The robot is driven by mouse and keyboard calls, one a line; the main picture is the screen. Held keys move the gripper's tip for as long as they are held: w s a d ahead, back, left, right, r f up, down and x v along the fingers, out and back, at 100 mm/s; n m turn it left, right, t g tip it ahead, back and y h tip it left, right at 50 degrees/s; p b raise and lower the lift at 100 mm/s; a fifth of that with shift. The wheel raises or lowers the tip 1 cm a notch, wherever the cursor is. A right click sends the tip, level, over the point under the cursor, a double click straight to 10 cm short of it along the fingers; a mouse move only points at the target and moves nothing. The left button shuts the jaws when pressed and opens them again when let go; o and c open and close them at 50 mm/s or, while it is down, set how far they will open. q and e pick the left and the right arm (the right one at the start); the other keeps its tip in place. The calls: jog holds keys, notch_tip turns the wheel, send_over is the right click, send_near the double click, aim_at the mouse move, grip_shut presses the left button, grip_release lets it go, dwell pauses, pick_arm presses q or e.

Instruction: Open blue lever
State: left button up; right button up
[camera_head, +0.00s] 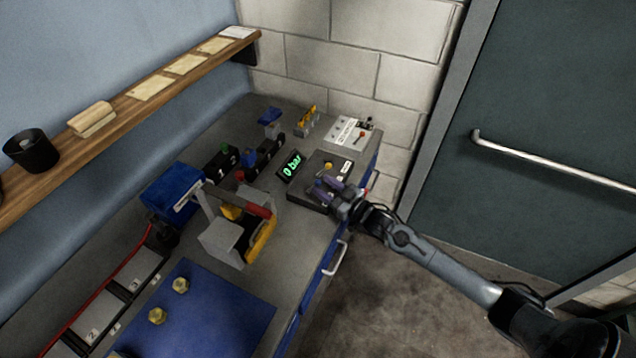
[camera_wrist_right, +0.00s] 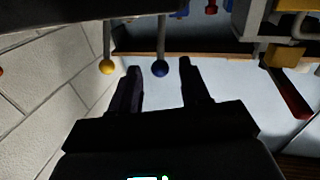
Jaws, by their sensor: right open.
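The blue lever is a thin rod with a dark blue ball (camera_wrist_right: 160,69), seen in the right wrist view. In that picture it stands beside a yellow-knobbed lever (camera_wrist_right: 107,67). My right gripper (camera_wrist_right: 160,76) is open, with the blue ball showing between its fingertips; I see no contact. In the head view my right gripper (camera_head: 327,188) is over the near part of a dark control box (camera_head: 300,196) with a yellow knob (camera_head: 327,166). The blue lever cannot be made out there, near the fingers. My left gripper is not in view.
A display reading "0 bar" (camera_head: 291,166) stands left of the box. A white panel with a red lever (camera_head: 348,132) is behind it. A grey-and-yellow device (camera_head: 229,238), a blue bin (camera_head: 172,193) and a blue mat (camera_head: 215,310) occupy the bench's nearer part.

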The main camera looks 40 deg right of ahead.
aim_at(318, 182)
jog(key=shift+w+a, duration=0.15)
jog(key=shift+w, duration=0.65)
jog(key=shift+w+a, duration=0.15)
jog(key=shift+w, duration=0.65)
grip_shut()
